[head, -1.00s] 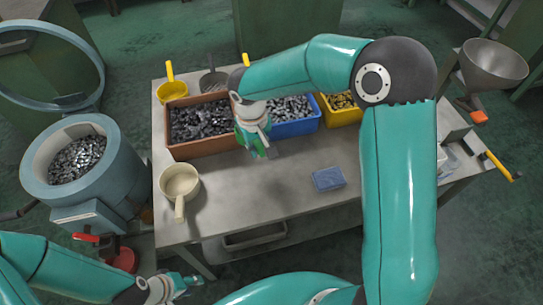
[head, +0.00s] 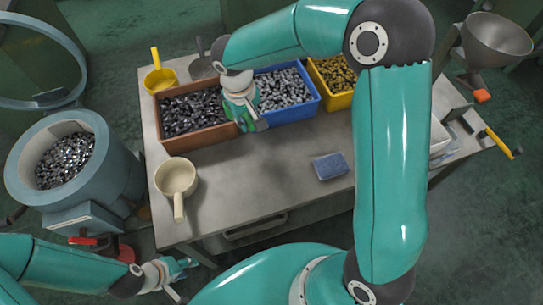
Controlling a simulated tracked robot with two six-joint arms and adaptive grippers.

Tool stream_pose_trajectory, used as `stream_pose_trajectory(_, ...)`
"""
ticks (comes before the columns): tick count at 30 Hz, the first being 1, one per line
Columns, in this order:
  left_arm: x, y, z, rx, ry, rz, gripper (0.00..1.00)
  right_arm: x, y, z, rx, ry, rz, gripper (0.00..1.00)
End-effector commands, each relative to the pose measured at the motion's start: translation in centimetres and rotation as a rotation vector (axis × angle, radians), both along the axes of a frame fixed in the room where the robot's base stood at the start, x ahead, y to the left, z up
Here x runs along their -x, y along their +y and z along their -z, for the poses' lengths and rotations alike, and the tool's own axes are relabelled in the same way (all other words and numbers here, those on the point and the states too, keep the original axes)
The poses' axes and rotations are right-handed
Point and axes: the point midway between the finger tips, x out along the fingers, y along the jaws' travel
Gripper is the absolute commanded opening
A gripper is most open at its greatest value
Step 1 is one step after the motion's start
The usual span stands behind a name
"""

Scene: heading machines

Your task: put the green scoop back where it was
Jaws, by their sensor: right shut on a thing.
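My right gripper (head: 253,121) is over the table, in front of the border between the brown bin (head: 200,140) and the blue bin (head: 297,122). It is shut on a green thing (head: 233,107), which I take for the green scoop. Most of it is hidden by the gripper and arm, so its shape and tilt cannot be told. My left gripper (head: 184,270) is low at the front left, below the table's front edge and away from the scoops. Whether its fingers are open cannot be made out.
A yellow scoop (head: 160,78) and a grey scoop (head: 202,68) stand behind the brown bin. A yellow bin (head: 338,100) is right of the blue one. The front middle is clear.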

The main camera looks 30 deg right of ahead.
Motion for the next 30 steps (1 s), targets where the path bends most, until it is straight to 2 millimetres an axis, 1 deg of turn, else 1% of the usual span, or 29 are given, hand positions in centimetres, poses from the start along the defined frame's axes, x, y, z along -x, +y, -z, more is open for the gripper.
stream_pose_trajectory(1, 0.0, 0.0, 1.7, 0.000, 0.000, 0.000, 0.40, 0.4, -0.3, 0.1, 0.007, -0.008, 0.010, 0.00)
stream_pose_trajectory(5, 0.0, 0.0, 5.0, 0.000, 0.001, 0.000, 0.40, 2.5, -1.5, -1.3, 0.029, -0.013, 0.052, 0.00)
stream_pose_trajectory(6, 0.0, 0.0, 6.0, 0.000, 0.001, 0.000, 0.40, 3.4, -1.9, -1.8, 0.036, -0.012, 0.067, 0.00)
stream_pose_trajectory(9, 0.0, 0.0, 8.2, 0.000, 0.001, 0.000, 0.40, 5.7, -2.8, -3.0, 0.050, -0.009, 0.100, 0.00)
stream_pose_trajectory(13, 0.0, 0.0, 10.0, 0.000, 0.001, 0.000, 0.40, 8.3, -3.6, -4.2, 0.060, -0.003, 0.133, 0.00)
stream_pose_trajectory(15, 0.0, 0.0, 10.5, 0.000, 0.001, 0.000, 0.40, 9.2, -3.9, -4.5, 0.062, 0.001, 0.145, 0.00)
stream_pose_trajectory(17, 0.0, 0.0, 10.7, 0.000, 0.000, 0.000, 0.40, 9.7, -4.1, -4.5, 0.064, 0.004, 0.151, 0.00)
stream_pose_trajectory(20, 0.0, 0.0, 10.7, 0.000, 0.000, 0.000, 0.40, 10.0, -4.2, -3.4, 0.067, 0.010, 0.153, 0.00)
stream_pose_trajectory(23, 0.0, 0.0, 10.8, 0.000, 0.000, 0.000, 0.40, 10.0, -4.2, -1.3, 0.068, 0.013, 0.152, 0.00)
stream_pose_trajectory(30, 0.0, 0.0, 11.3, 0.000, 0.000, 0.000, 0.40, 10.0, -4.2, 5.2, 0.068, 0.014, 0.152, 0.00)
